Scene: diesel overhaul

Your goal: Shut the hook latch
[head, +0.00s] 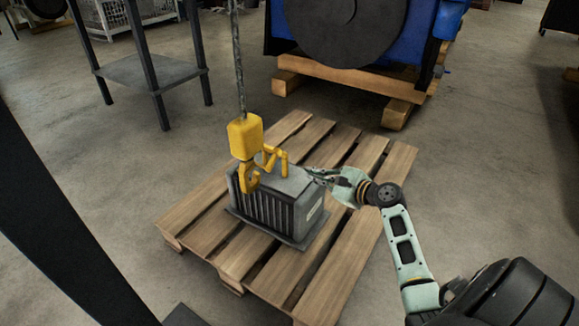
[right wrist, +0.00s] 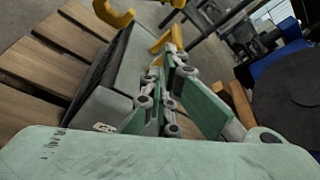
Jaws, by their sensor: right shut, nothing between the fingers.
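A yellow crane hook (head: 249,179) hangs under its yellow block (head: 245,137), in front of the left side of a grey finned box (head: 285,205). A yellow lifting bracket (head: 276,157) stands on top of the box. I cannot tell whether the hook passes through the bracket, and the latch is too small to make out. My right gripper (head: 310,174) is shut and empty, at the box's right upper edge, to the right of the hook and bracket. In the right wrist view the hook (right wrist: 115,12) is at the top and the bracket (right wrist: 160,43) lies just beyond the fingers.
The box sits on a wooden pallet (head: 345,262). A chain (head: 238,60) runs up from the block. A blue machine with a dark disc (head: 345,25) stands behind on timber blocks. A dark metal stand (head: 150,72) is at the back left. Open floor lies right of the pallet.

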